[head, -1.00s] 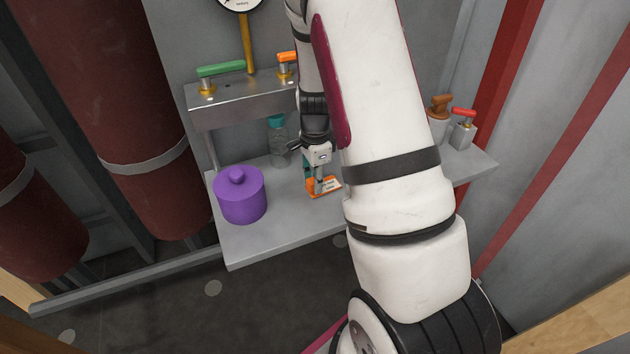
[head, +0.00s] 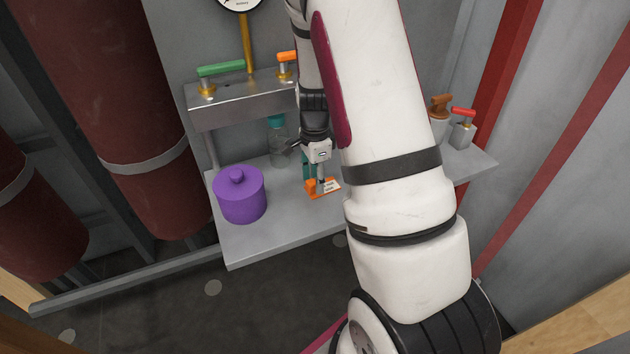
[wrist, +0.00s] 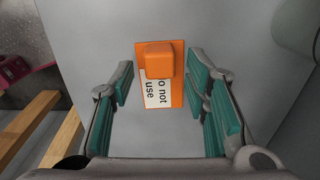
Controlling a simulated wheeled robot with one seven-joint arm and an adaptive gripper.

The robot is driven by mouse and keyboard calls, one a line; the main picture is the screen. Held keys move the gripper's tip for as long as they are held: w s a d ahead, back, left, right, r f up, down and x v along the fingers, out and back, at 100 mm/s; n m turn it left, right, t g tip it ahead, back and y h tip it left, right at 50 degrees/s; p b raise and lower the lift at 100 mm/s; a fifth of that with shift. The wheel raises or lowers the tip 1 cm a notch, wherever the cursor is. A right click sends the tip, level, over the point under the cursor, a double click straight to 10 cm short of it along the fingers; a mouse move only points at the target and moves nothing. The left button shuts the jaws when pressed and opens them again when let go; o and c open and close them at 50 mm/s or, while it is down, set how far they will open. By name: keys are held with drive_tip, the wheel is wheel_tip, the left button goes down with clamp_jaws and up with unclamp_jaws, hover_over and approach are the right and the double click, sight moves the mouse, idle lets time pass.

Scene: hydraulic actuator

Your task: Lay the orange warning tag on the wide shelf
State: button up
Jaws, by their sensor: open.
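The orange warning tag (head: 323,188) lies flat on the wide grey shelf (head: 275,238), near the shelf's middle. In the wrist view the tag (wrist: 178,88) shows a raised orange block and a white label with "Do not use" lettering. My gripper (head: 318,178) is just above the tag, pointing down. In the wrist view my gripper (wrist: 160,92) is open, its teal finger pads apart on either side of the tag, with clear gaps and no contact visible. My arm hides part of the shelf in the head view.
A purple lidded pot (head: 240,195) stands left on the shelf. A clear bottle with a teal cap (head: 278,142) stands behind my gripper. A metal manifold with green (head: 221,69) and orange handles is at the back. A red-handled item (head: 463,128) stands at the right.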

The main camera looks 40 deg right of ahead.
wheel_tip(320, 180, up, 11)
drive_tip(key=s+a+r+n+t, duration=0.1)
drive_tip(key=s+a+r+n, duration=0.2)
drive_tip(key=a+r+n, duration=0.35)
drive_tip(key=s+a+r+n+t, duration=0.1)
drive_tip(key=s+a+r+n, duration=0.4)
drive_tip(key=s, duration=0.4)
drive_tip(key=s+a+r+n+t, duration=0.1)
drive_tip(key=s+a+r+n, duration=0.3)
drive_tip(key=s+a+n, duration=0.4)
drive_tip(key=shift+s+r+n+t, duration=0.35)
drive_tip(key=shift+s+n, duration=0.6)
drive_tip(key=shift+s, duration=0.25)
drive_tip(key=shift+a, duration=0.1)
wheel_tip(320, 180, up, 3)
drive_tip(key=shift+f+t+p, duration=0.15)
drive_tip(key=shift+t+p, duration=0.1)
drive_tip(key=shift+p, duration=1)
